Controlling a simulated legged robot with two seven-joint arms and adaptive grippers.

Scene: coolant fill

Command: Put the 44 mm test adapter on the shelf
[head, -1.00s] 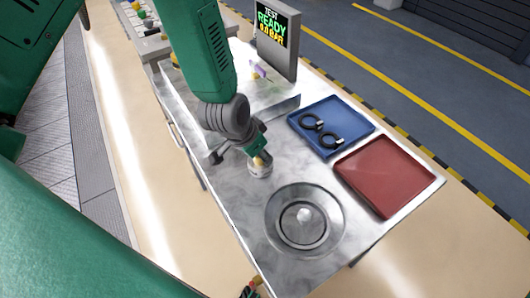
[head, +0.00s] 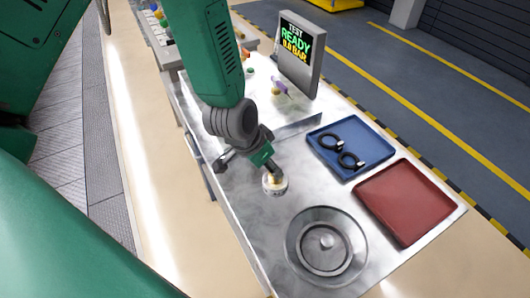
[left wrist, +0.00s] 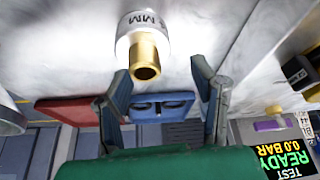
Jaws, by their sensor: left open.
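The test adapter (head: 275,185) is a short white cylinder with a brass neck. It stands on the metal bench top. In the left wrist view the adapter (left wrist: 142,45) shows part of its label, "MM", and its brass end faces the camera. My left gripper (head: 266,163) is at the adapter in the head view and partly covers it. In the left wrist view my left gripper (left wrist: 163,80) has its fingers spread, with the adapter just beyond the tips and nothing held. My right gripper is not in view. I cannot clearly pick out the shelf.
A blue tray (head: 372,141) with two black ring clamps and a red tray (head: 408,203) lie to the right. A round metal dish (head: 325,245) sits in front of the adapter. A display (head: 299,55) reading "TEST READY 0.0 BAR" stands at the back.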

